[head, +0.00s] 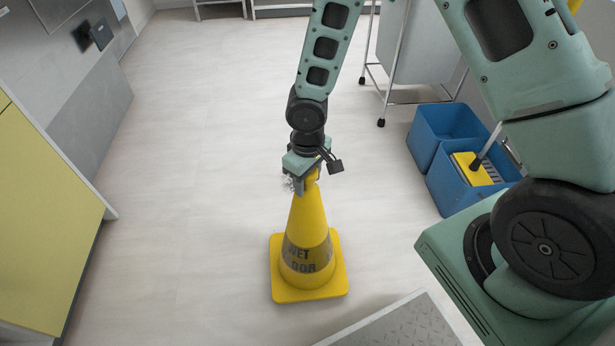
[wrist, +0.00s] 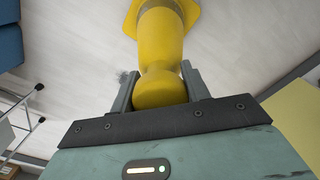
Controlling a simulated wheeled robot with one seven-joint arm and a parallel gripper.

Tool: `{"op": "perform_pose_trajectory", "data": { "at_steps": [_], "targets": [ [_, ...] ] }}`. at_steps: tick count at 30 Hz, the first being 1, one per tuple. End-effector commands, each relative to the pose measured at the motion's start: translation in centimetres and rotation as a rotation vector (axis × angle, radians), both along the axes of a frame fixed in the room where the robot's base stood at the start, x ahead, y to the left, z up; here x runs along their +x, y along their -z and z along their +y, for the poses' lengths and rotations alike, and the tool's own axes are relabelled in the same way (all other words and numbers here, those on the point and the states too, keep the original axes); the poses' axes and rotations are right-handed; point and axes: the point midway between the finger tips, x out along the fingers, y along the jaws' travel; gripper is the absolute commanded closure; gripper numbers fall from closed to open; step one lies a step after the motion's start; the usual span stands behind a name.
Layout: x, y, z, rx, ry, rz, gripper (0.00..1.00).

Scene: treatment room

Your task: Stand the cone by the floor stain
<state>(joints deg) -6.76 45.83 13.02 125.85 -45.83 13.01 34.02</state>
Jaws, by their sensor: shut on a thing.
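The yellow cone (head: 307,225) is upright, with a grey band of dark lettering and a square base. My gripper (head: 303,178) is shut on the cone's narrow top from above. In the wrist view the rounded cone top (wrist: 160,88) sits between the two fingers of my gripper (wrist: 160,82). I cannot tell whether the base touches the floor. A small grey smudge, apparently the floor stain (head: 289,183), shows just left of my gripper, partly hidden by it. In the wrist view the stain (wrist: 124,77) shows beside the left finger.
A blue mop bucket (head: 440,185) with a yellow part stands at the right. A white wheeled trolley (head: 410,50) is behind it. A yellow-fronted cabinet (head: 45,210) lines the left. A grey textured plate (head: 395,325) is at the front. The floor left of the cone is clear.

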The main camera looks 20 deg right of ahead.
Motion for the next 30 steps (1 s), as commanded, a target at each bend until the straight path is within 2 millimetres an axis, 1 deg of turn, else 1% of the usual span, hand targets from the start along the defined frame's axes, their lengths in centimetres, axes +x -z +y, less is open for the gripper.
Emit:
{"op": "perform_pose_trajectory", "data": {
  "at_steps": [1, 4, 17, 30],
  "targets": [
    [0.0, 0.7, 0.0, 0.000, 0.000, -0.001, 0.76],
    [0.1, 1.0, 0.0, 0.000, 0.000, -0.001, 0.76],
    [0.0, 1.0, 0.0, 0.000, 0.000, -0.001, 0.76],
    [0.0, 1.8, 0.0, 0.000, 0.000, -0.001, 0.76]
  ]
}}
